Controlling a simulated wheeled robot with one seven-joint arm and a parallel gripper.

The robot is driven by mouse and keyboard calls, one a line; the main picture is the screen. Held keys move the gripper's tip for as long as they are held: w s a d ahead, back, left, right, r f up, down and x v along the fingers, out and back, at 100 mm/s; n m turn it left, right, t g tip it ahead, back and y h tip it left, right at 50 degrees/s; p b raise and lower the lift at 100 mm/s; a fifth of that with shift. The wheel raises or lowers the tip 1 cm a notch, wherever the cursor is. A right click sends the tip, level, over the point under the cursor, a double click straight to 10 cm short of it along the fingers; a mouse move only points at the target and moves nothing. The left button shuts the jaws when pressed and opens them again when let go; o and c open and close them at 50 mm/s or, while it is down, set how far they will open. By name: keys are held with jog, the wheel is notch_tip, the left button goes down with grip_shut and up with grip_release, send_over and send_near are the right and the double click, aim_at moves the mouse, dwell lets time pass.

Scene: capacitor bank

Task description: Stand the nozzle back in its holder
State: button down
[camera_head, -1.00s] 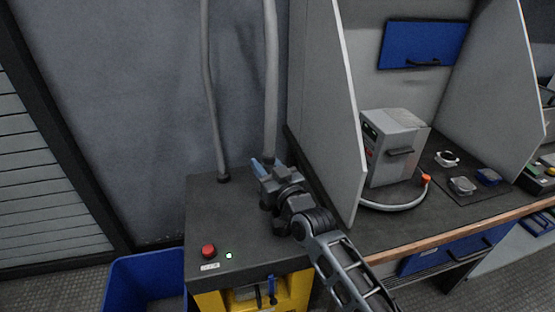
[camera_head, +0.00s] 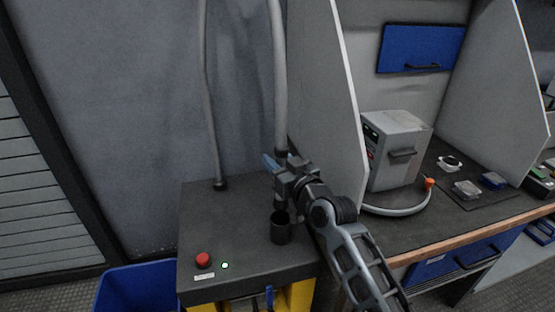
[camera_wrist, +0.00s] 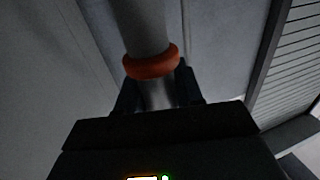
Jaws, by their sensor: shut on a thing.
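My gripper (camera_head: 277,166) is shut on the nozzle, just below the grey hose (camera_head: 279,75) that rises from it. In the wrist view, the nozzle's metal neck (camera_wrist: 158,96) sits between my dark fingers, under an orange ring (camera_wrist: 151,64). The nozzle hangs about upright, and my gripper hides much of it in the head view. The holder, a black open cup (camera_head: 281,230), stands on the dark cabinet top below the nozzle. The nozzle's lower end (camera_head: 279,197) shows close above the cup's mouth; I cannot tell whether it is exactly centred.
The cabinet top (camera_head: 225,245) has a red button (camera_head: 203,260) and a lit green lamp (camera_head: 225,265). A second grey pipe (camera_head: 209,110) rises at its back left. A grey partition (camera_head: 325,110) stands close right, beside a workbench with a grey box (camera_head: 397,150).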

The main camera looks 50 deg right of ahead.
jog(key=shift+f+b, duration=4.1)
jog(key=shift+f, duration=0.55)
jog(key=c, duration=0.6)
grip_release()
jog(key=shift+c, duration=0.2)
jog(key=v, duration=0.7)
jog(key=shift+s+a, duration=0.15)
jog(key=shift+s, duration=0.25)
